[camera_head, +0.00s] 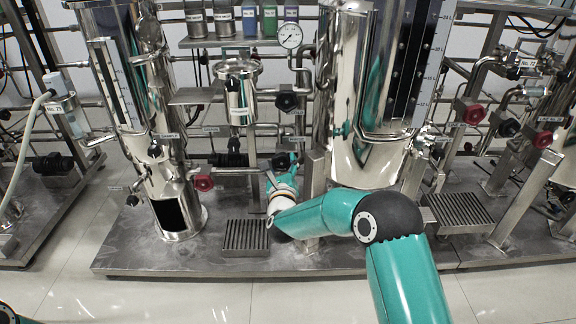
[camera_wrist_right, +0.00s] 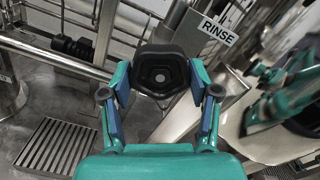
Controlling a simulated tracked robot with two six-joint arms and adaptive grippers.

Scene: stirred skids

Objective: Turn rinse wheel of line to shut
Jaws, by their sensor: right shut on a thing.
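The rinse wheel (camera_wrist_right: 161,72) is a black handwheel in the middle of the right wrist view, beside a white label reading RINSE (camera_wrist_right: 219,29). My right gripper (camera_wrist_right: 160,84) has one finger on each side of the wheel and is shut on its rim. In the head view my right gripper (camera_head: 283,168) is low between the two steel tanks, and the wheel is largely hidden there by the gripper. I cannot read the wheel's turned position. My left gripper is out of view.
A drain grate (camera_head: 246,236) lies on the skid in front of the gripper. A steel post (camera_head: 314,172) stands close to its right. Tall tanks flank it on the left (camera_head: 160,90) and right. Red wheels (camera_head: 204,183) and another black wheel (camera_head: 287,101) are nearby on pipes.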

